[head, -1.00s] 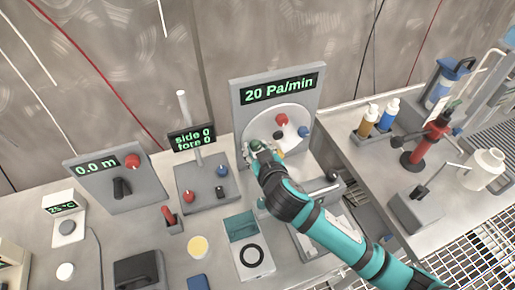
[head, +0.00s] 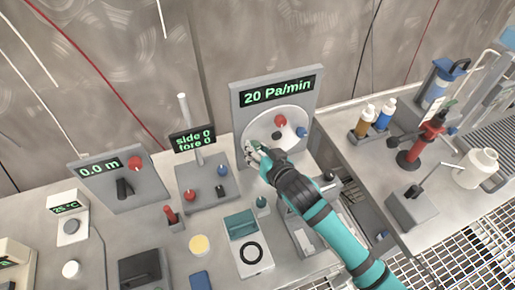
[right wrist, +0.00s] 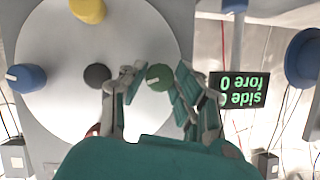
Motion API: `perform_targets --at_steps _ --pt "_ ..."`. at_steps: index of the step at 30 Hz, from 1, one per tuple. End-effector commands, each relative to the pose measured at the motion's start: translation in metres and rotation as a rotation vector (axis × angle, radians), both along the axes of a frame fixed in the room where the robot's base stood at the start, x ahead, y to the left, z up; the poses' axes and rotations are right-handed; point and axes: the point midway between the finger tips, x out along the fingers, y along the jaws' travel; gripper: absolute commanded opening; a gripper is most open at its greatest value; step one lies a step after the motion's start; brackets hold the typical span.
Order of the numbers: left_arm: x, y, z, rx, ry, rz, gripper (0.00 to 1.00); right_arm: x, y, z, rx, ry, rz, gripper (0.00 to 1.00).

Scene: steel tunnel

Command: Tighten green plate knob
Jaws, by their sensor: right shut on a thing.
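The round white plate (head: 290,113) sits on a grey upright panel under a display reading 20 Pa/min. In the right wrist view the plate (right wrist: 45,45) fills the left side. The green knob (right wrist: 160,77) is at the plate's edge, between the fingers of my right gripper (right wrist: 158,88). The fingers are shut on it from both sides. In the head view my right gripper (head: 255,152) is at the plate's left edge and hides most of that knob. The plate also carries a red knob (head: 281,120), a blue knob (head: 301,131) and a dark centre (head: 277,134). My left gripper is out of view.
A stand with a side/fore display (head: 193,140) is close left of the plate. A 0.0 m panel (head: 115,180) is further left. A teal-topped box (head: 241,225) lies in front. Bottles (head: 366,118) and a red stand (head: 415,147) are on the right bench.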

Motion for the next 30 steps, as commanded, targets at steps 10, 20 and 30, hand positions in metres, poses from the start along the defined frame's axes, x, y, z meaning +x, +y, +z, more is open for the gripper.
perform_targets --at_steps 10,20,30 --pt "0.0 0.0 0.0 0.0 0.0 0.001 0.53 0.0 0.0 -0.002 -0.001 0.003 0.0 0.42" --pt "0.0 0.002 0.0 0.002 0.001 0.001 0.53 0.0 0.0 0.0 -0.002 0.001 0.0 0.53" --pt "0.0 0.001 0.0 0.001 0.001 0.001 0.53 -0.041 -0.018 0.016 0.0 0.002 0.0 0.53"
